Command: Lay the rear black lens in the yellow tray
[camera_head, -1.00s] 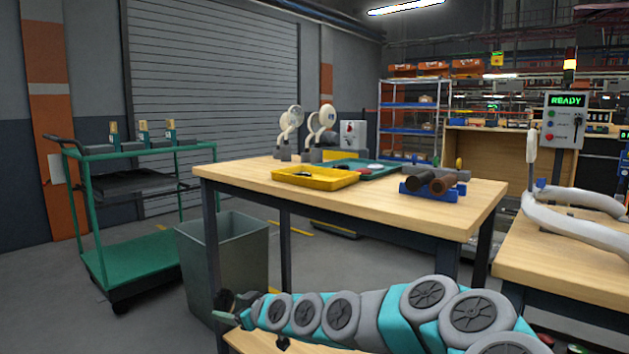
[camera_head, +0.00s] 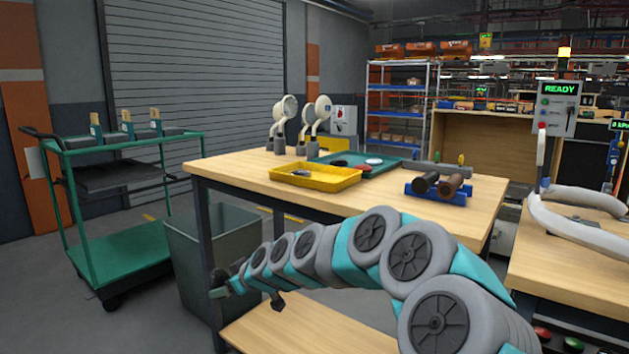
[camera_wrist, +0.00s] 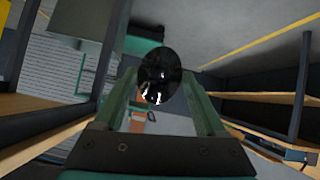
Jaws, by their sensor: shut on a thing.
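In the wrist view a round, glossy black lens (camera_wrist: 160,72) is held between the two green fingers of my gripper (camera_wrist: 160,82). In the head view my gripper (camera_head: 220,284) is low at the left, in front of the grey bin and below the tabletop; the lens is hard to make out there. The yellow tray (camera_head: 316,185) lies on the front left part of the wooden table. A small dark-and-grey item (camera_head: 300,173) is in it. Which lens was the rear one cannot be told.
The wooden table (camera_head: 410,210) also carries a green tray (camera_head: 398,165) with small discs, behind the yellow tray. A blue rack (camera_head: 437,193) with dark and brown cylinders is at right, magnifier lamps (camera_head: 284,113) behind. A grey bin (camera_head: 185,255) and green cart (camera_head: 115,262) stand left.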

